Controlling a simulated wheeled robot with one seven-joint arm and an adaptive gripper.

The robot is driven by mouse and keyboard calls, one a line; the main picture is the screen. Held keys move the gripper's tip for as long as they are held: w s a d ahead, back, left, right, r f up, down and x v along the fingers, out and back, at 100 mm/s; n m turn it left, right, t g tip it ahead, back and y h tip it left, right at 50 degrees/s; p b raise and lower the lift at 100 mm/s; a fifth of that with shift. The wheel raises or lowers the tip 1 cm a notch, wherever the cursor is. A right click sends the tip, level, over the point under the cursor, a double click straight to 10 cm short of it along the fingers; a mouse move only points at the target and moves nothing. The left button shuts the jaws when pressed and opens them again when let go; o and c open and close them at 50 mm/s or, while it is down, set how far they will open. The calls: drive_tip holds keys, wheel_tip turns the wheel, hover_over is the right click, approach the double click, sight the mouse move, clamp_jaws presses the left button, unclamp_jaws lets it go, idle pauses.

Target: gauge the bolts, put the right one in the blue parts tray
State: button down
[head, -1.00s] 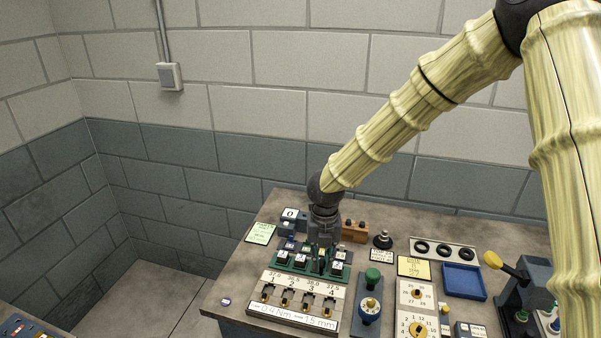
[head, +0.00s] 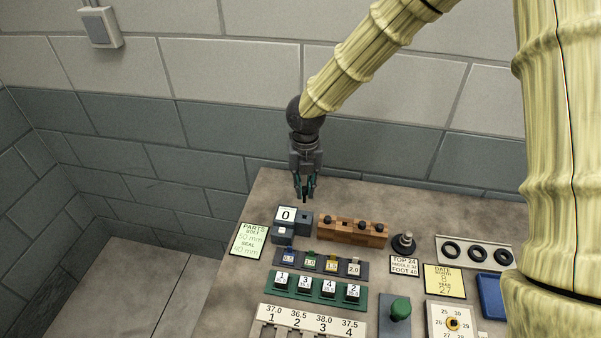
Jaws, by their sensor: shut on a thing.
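My gripper (head: 304,188) points down above the back of the bench, over the gauge. It is shut on a small dark piece, seemingly a bolt (head: 304,198), mostly hidden between the fingertips. The grey-blue gauge (head: 305,219) stands just below it, and its display (head: 287,214) reads 0. The wooden rack (head: 352,238) to the right holds several dark-headed bolts. The blue parts tray (head: 490,294) is at the right, partly hidden by my arm. A green card (head: 249,240) left of the gauge reads parts, bolt 50 mm, seal 40 mm.
In front of the gauge are a dark block of coloured keys (head: 322,264) and a green numbered rack (head: 315,290). A black-knobbed post (head: 404,243) and a tray of black rings (head: 477,253) stand right of the bolts. The wall is close behind the bench.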

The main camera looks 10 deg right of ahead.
sight(305, 201)
wheel_tip(305, 201, down, 4)
drive_tip(key=b, duration=0.4)
drive_tip(key=shift+s+r, duration=0.15)
drive_tip(key=shift+s+f, duration=0.2)
drive_tip(key=shift+s, duration=0.4)
drive_tip(key=shift+w+f, duration=0.35)
drive_tip(key=shift+s+a+r, duration=0.1)
drive_tip(key=shift+s+r, duration=0.05)
drive_tip(key=shift+s, duration=0.1)
drive_tip(key=shift+w, duration=0.1)
drive_tip(key=shift+f+p, duration=0.3)
drive_tip(key=shift+p, duration=0.8)
idle(0.9)
